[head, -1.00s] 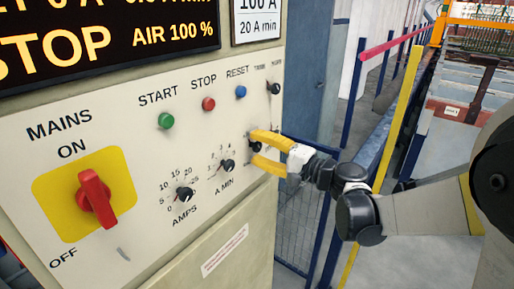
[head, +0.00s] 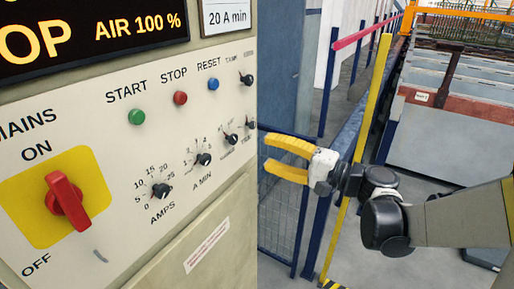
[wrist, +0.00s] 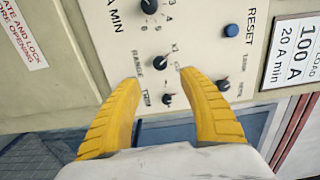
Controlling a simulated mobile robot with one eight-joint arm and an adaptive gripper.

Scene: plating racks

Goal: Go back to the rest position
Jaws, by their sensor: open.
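My gripper (head: 288,160) has two yellow fingers, spread apart with nothing between them. In the head view it hangs in front of the blue mesh fence, just right of the control panel (head: 110,190). In the wrist view the open fingers (wrist: 165,115) point toward the panel face, with a small black knob (wrist: 167,99) showing between them. The fingers look apart from the panel in the head view. My arm reaches in from the right.
The panel carries a red mains switch (head: 66,200), green start (head: 137,117), red stop (head: 180,98) and blue reset (head: 213,84) buttons, and several black knobs. A blue fence (head: 277,215), a yellow post (head: 368,120) and tanks (head: 440,140) stand to the right.

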